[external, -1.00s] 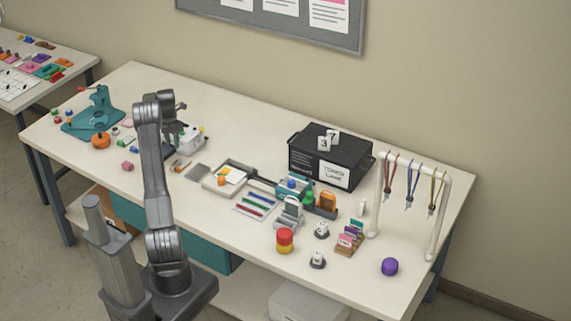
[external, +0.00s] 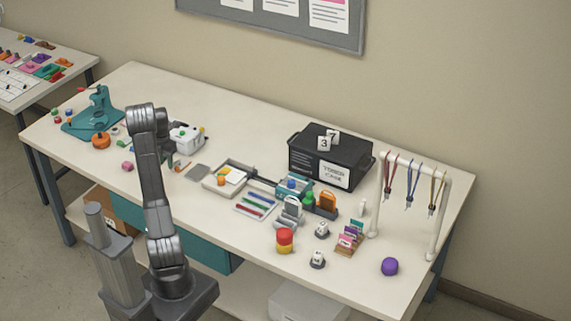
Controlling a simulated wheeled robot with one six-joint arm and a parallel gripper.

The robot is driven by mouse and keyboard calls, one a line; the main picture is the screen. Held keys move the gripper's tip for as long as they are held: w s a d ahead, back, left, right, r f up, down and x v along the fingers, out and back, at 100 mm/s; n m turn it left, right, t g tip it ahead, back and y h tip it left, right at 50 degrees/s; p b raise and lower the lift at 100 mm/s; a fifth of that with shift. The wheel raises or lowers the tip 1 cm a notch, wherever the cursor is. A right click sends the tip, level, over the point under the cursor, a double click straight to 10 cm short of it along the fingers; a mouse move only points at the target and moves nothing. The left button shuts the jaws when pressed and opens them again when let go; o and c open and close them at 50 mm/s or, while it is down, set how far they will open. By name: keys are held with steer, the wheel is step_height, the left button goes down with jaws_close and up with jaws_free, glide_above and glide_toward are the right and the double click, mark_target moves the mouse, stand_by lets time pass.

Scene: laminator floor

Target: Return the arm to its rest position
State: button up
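My arm (external: 152,190) stands at the table's front edge, its upper links reaching up and its elbow (external: 142,118) bent at the top. Only a dark bit of the wrist end shows just right of the elbow. My gripper's fingers are hidden behind my own arm, so I cannot see whether they are open or hold anything.
A teal press (external: 97,113) and an orange round thing (external: 101,141) stand to the left. A tray (external: 222,187), a black toner case (external: 330,160), a red-yellow cylinder (external: 285,240), a white lanyard rack (external: 445,205) and a purple ball (external: 390,266) are to the right.

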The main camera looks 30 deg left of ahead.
steer(key=s+d+f, duration=0.1)
steer(key=s+d, duration=0.3)
steer(key=s, duration=0.1)
step_height(320, 180, down, 8)
steer(key=shift+a+f, duration=0.15)
steer(key=shift+f, duration=0.05)
stand_by(1.1)
